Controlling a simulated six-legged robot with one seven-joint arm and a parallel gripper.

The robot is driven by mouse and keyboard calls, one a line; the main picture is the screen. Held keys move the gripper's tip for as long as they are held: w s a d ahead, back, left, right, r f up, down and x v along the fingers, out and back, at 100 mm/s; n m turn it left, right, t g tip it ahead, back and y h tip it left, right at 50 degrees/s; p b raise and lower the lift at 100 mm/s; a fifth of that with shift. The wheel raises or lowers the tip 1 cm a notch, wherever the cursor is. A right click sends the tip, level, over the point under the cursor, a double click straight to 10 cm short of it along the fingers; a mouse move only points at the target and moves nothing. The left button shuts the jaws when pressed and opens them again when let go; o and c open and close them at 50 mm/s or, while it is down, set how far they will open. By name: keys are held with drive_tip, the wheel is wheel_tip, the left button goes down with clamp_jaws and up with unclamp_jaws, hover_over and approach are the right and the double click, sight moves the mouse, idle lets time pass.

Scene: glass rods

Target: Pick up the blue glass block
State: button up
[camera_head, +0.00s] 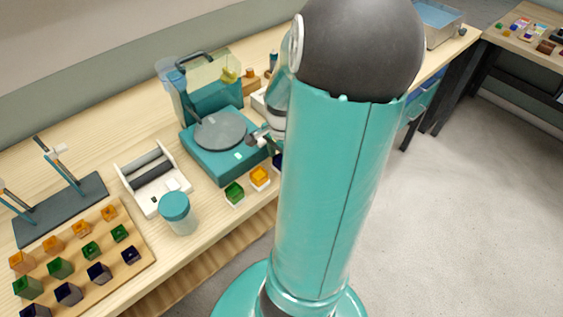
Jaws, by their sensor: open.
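A dark blue block (277,161) stands at the front of the workbench, mostly hidden behind my arm; only its left part shows. It is at the right end of a short row with an orange block (260,176) and a green block (234,191), both on white bases. My gripper (260,138) is open, small in view, and over the right edge of the teal machine, above and left of the blue block. My arm hides part of it. More dark blue blocks (98,272) stand on the wooden board at the left.
The teal machine (214,160) has a round grey plate. A jar with a teal lid (177,213) and a white rack (152,181) stand left of the row. A wooden board (134,268) holds several coloured blocks. A dark stand (62,212) is further left.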

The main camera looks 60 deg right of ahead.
drive_tip(key=c, duration=1.2)
drive_tip(key=shift+r, duration=0.5)
wheel_tip(320, 180, up, 2)
drive_tip(key=shift+d+r, duration=0.1)
drive_tip(key=shift+r, duration=0.15)
drive_tip(key=s+d+r, duration=0.1)
drive_tip(key=s+r, duration=0.2)
drive_tip(key=s, duration=0.1)
drive_tip(key=s+d+r, duration=0.1)
drive_tip(key=s+r, duration=0.2)
drive_tip(key=s, duration=0.2)
drive_tip(key=s+d+r, duration=0.2)
drive_tip(key=s+r, duration=0.1)
drive_tip(key=s, duration=0.1)
drive_tip(key=shift+s+r, duration=0.2)
drive_tip(key=shift+r, duration=0.05)
